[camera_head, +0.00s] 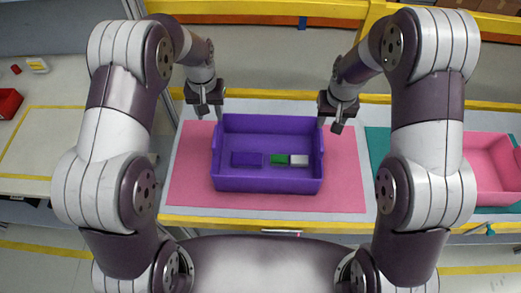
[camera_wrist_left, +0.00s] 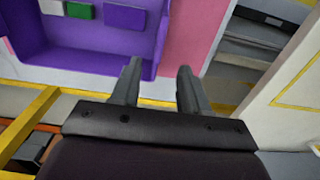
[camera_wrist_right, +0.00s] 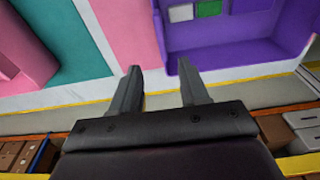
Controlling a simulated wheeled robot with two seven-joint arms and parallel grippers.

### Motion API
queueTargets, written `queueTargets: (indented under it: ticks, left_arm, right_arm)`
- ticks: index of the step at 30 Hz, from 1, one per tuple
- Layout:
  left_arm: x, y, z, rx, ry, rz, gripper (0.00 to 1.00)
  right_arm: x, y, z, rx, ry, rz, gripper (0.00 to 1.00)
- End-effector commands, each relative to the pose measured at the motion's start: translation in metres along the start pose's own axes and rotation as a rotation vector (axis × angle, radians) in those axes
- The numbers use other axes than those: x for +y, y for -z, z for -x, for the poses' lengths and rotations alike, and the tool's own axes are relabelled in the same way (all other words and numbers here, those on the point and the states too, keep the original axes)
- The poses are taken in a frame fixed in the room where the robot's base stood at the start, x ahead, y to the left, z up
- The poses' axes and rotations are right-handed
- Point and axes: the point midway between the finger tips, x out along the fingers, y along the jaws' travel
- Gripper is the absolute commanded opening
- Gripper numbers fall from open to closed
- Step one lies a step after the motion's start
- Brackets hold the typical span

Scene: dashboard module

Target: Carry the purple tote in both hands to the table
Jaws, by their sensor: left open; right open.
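The purple tote (camera_head: 267,185) sits on a pink mat (camera_head: 345,185) on the table (camera_head: 240,222). Inside it are a purple block, a green block (camera_head: 279,159) and a white block (camera_head: 299,160). My left gripper (camera_head: 207,112) is open and empty near the tote's far left corner. My right gripper (camera_head: 338,122) is open and empty near its far right corner. In the left wrist view part of the tote (camera_wrist_left: 95,52) shows beyond the fingers (camera_wrist_left: 158,85). In the right wrist view the tote (camera_wrist_right: 235,50) shows up and right of the fingers (camera_wrist_right: 160,88).
A pink bin (camera_head: 488,165) stands on a teal mat (camera_head: 376,140) at the right. A separate surface at the left (camera_head: 45,145) holds a red bin (camera_head: 9,102). A yellow rail and shelving (camera_head: 300,12) run along the back.

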Motion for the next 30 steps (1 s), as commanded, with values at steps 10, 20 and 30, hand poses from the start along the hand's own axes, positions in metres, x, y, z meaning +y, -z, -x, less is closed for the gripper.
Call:
queueTargets:
  ticks: [10, 20, 30]
  left_arm:
    - [0.000, -0.001, -0.023, -0.002, 0.000, 0.000, 0.45]
    - [0.000, 0.000, -0.088, -0.001, 0.000, 0.000, 0.45]
    - [0.000, 0.000, -0.125, 0.002, 0.000, 0.000, 0.45]
  right_arm:
    - [0.000, -0.001, -0.023, -0.005, -0.001, 0.001, 0.45]
    - [0.000, -0.002, -0.088, -0.005, -0.002, 0.000, 0.45]
    - [0.000, -0.001, -0.125, -0.002, -0.002, 0.000, 0.45]
